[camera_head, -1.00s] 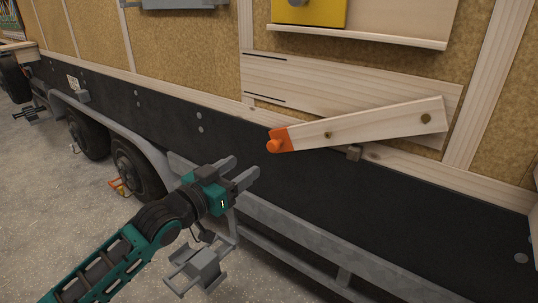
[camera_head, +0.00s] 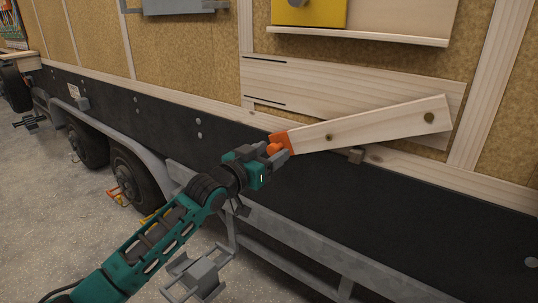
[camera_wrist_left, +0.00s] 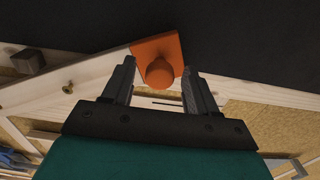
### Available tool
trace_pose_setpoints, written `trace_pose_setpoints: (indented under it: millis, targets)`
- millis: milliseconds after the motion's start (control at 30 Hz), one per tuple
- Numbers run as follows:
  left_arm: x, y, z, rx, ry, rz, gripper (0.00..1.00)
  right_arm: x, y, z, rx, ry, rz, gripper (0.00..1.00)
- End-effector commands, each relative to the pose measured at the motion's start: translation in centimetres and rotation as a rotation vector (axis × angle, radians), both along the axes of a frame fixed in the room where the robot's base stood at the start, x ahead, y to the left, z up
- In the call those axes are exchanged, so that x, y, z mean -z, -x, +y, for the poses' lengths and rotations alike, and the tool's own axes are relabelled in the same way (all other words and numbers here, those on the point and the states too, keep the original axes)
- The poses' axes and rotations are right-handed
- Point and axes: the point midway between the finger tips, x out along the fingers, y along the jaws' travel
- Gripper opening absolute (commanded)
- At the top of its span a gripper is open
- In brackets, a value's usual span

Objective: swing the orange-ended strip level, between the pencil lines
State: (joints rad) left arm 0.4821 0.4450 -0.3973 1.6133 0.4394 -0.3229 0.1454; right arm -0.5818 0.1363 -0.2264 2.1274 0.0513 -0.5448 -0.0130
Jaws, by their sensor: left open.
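The wooden strip (camera_head: 375,125) slants in the head view, its orange end (camera_head: 281,138) low at the left and its other end higher at the right, where a dark bolt (camera_head: 429,117) shows. An orange knob (camera_head: 275,148) stands out from the orange end. Two dark pencil lines (camera_head: 264,101) mark the left part of the pale board behind, above the orange end. My left gripper (camera_head: 277,151) is open at the orange end. In the left wrist view the knob (camera_wrist_left: 159,72) sits between the open fingers (camera_wrist_left: 158,85), with gaps on both sides. My right gripper is not in view.
A small block (camera_head: 356,155) sits just under the strip. A wooden ledge (camera_head: 360,37) with a yellow panel (camera_head: 310,13) is above the board. The black trailer skirt (camera_head: 420,200) and grey frame rail lie below. Wheels stand at the left.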

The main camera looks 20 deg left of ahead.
Motion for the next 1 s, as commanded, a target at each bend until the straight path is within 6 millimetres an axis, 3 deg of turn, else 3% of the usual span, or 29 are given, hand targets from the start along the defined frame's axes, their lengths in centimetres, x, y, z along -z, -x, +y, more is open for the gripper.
trace_pose_setpoints:
  millis: [133,700,1000]
  targets:
    - [0.0,0.02,0.0,0.0,0.0,0.0,0.56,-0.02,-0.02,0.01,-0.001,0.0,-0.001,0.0]
    - [0.01,0.05,0.0,0.0,0.001,0.0,0.01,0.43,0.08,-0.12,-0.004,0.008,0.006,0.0]
    - [-0.06,0.05,0.01,0.0,0.0,0.0,0.0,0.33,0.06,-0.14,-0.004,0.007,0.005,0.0]
